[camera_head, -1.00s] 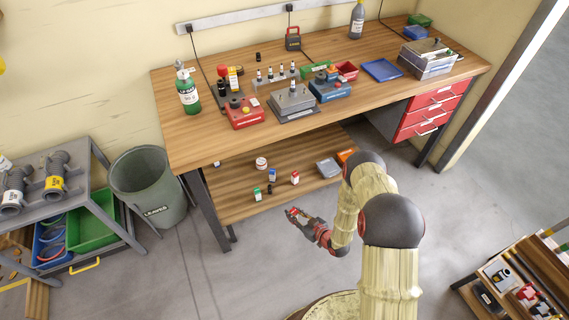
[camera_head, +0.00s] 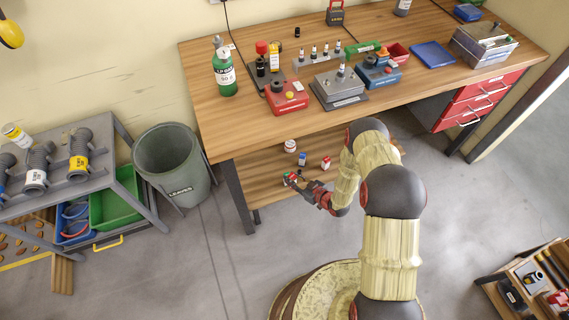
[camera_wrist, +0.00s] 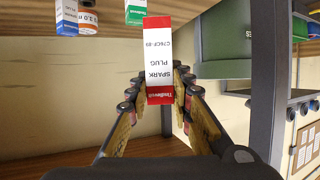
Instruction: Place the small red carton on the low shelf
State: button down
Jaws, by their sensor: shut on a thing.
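A small red-and-white carton (camera_wrist: 158,62), labelled "Spark Plug", is held between the two fingers of my gripper (camera_wrist: 160,95) in the wrist view, with its print upside down. In the head view my gripper (camera_head: 289,178) is at the front edge of the low shelf (camera_head: 260,168), under the workbench top. The carton is small there, and I cannot tell its height above the shelf or whether it touches.
On the shelf are a white jar (camera_head: 290,146), a blue carton (camera_head: 302,159) and another red-and-white carton (camera_head: 326,162). A green carton (camera_wrist: 135,12) stands close to the held carton. The workbench top (camera_head: 225,110) overhangs the shelf. A leaves bin (camera_head: 172,165) stands left.

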jog(key=w+a+f+b, duration=0.2)
jog(key=a+f, duration=0.1)
jog(key=f, duration=0.1)
jog(key=w+a+f+b, duration=0.2)
jog(key=a+f, duration=0.1)
jog(key=f, duration=0.1)
jog(key=w+a+f+b, duration=0.2)
jog(key=w+a+f, duration=0.1)
jog(key=f, duration=0.1)
jog(key=shift+a+b, duration=0.1)
jog(key=shift+b, duration=0.25)
jog(key=c, duration=1.9)
grip_release()
jog(key=shift+f, duration=0.1)
